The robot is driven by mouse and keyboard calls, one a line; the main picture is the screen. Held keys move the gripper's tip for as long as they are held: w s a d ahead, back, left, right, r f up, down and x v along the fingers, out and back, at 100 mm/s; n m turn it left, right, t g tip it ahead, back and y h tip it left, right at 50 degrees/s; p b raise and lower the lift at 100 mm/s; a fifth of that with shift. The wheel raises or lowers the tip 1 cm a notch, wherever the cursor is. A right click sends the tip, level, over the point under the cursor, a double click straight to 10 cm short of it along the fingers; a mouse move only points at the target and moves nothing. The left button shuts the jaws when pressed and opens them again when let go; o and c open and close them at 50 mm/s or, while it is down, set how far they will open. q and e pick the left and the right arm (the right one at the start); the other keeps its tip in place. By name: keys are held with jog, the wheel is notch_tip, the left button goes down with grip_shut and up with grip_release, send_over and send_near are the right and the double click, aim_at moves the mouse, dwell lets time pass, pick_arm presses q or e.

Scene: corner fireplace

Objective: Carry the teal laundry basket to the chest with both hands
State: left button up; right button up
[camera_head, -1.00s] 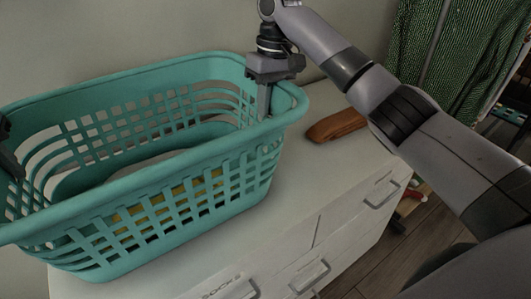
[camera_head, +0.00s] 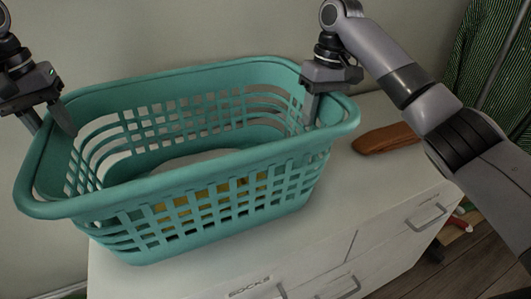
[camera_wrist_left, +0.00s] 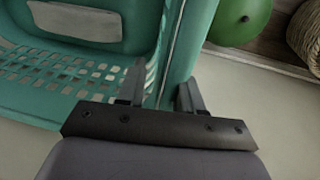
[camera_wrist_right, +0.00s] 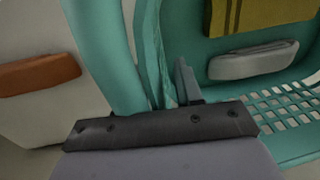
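The teal laundry basket (camera_head: 215,205) stands upright on top of the white chest (camera_head: 330,240), with something yellow inside. My right gripper (camera_head: 316,105) is at the right end, with one finger down inside the basket. In the right wrist view that inner finger (camera_wrist_right: 185,82) stands clear of the rim (camera_wrist_right: 105,50); the outer finger is hidden by the rim.
A brown-orange case (camera_head: 385,138) lies on the chest right of the basket. A wall is close behind. Striped green cloth (camera_head: 490,70) hangs at the right. A green round thing (camera_wrist_left: 240,18) and a coiled item (camera_wrist_left: 305,35) show beyond the basket's left end.

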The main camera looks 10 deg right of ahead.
jog(key=shift+r, duration=0.1)
pick_arm(q)
notch_tip(320, 180, up, 7)
jog(key=a, duration=0.1)
jog(key=shift+r, duration=0.2)
pick_arm(e)
notch_tip(320, 180, up, 12)
jog(key=d, duration=0.1)
jog(key=shift+w+d, duration=0.15)
jog(key=shift+d, duration=0.1)
pick_arm(q)
jog(key=shift+s, duration=0.1)
pick_arm(e)
jog(key=shift+f, duration=0.2)
dwell(0.3)
